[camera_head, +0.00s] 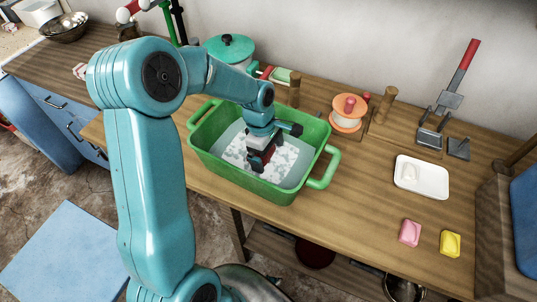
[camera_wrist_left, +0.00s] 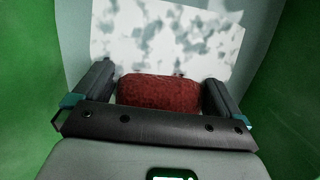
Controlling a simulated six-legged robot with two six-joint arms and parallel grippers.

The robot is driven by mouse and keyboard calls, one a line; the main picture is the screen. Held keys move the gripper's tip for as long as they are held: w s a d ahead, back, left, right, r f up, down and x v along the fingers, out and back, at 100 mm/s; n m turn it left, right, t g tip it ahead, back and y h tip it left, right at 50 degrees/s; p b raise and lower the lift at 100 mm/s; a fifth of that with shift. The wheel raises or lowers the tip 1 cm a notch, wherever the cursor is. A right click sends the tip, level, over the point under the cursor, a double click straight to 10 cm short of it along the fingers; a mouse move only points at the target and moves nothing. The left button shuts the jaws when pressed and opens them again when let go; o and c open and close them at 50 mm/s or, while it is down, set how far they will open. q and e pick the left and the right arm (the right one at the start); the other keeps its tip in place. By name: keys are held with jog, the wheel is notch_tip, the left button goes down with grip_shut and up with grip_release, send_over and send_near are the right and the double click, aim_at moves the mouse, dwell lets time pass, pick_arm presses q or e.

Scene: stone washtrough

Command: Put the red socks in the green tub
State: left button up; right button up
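The green tub (camera_head: 225,175) stands on the wooden counter and holds pale water with white foam (camera_head: 285,160). My left gripper (camera_head: 262,160) is down inside the tub, pointing at the foam. In the left wrist view the red socks (camera_wrist_left: 158,93) show as a rolled bundle between the two fingers of my left gripper (camera_wrist_left: 160,90), with a finger against each side. Green tub walls (camera_wrist_left: 290,100) rise on both sides there. In the head view only a dark red patch shows between the fingers. I cannot tell whether the bundle touches the foam. My right gripper is not in view.
A teal lidded pot (camera_head: 230,48) and wooden pegs (camera_head: 294,90) stand behind the tub. To the right are an orange spool-like item (camera_head: 347,122), a white tray (camera_head: 421,178), a pink soap (camera_head: 409,233) and a yellow soap (camera_head: 450,243). The counter right of the tub has free room.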

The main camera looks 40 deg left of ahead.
pick_arm(q)
jog(key=r, duration=0.4)
jog(key=a+r, duration=0.1)
jog(key=r, duration=0.3)
jog(key=a+r+p, duration=0.1)
jog(key=r, duration=0.3)
jog(key=shift+s+r, duration=0.1)
jog(key=shift+s, duration=0.2)
